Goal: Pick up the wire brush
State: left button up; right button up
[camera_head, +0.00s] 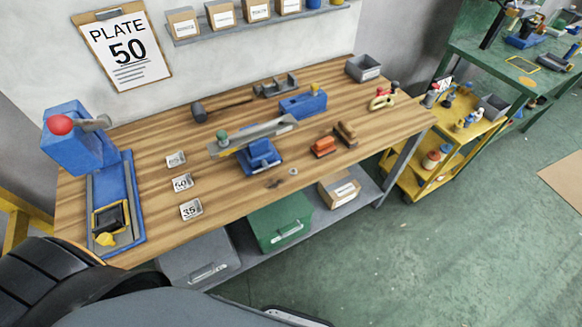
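Two small brush-like blocks lie side by side on the wooden workbench (130,165), right of its middle and near the front edge. One is a brown block (346,133) with a darker underside. The other is an orange-red block (323,146), just left of and nearer than the brown one. Either could be the wire brush; the bristles are too small to make out. Neither of my grippers shows in the head view, and nothing is touching the two blocks.
A blue vise-like fixture (260,154) with a long grey bar stands left of the blocks. A blue box-shaped tool (303,103) and a black-headed mallet (199,112) lie behind. A blue press (75,140) fills the left end. A yellow cart (440,168) stands right.

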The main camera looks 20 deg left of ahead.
aim_at(344, 132)
jog(key=i+l, duration=0.4)
jog(key=i+l+u, duration=0.4)
jog(key=l, duration=0.2)
jog(key=i+l+u, duration=0.2)
jog(key=l, duration=0.15)
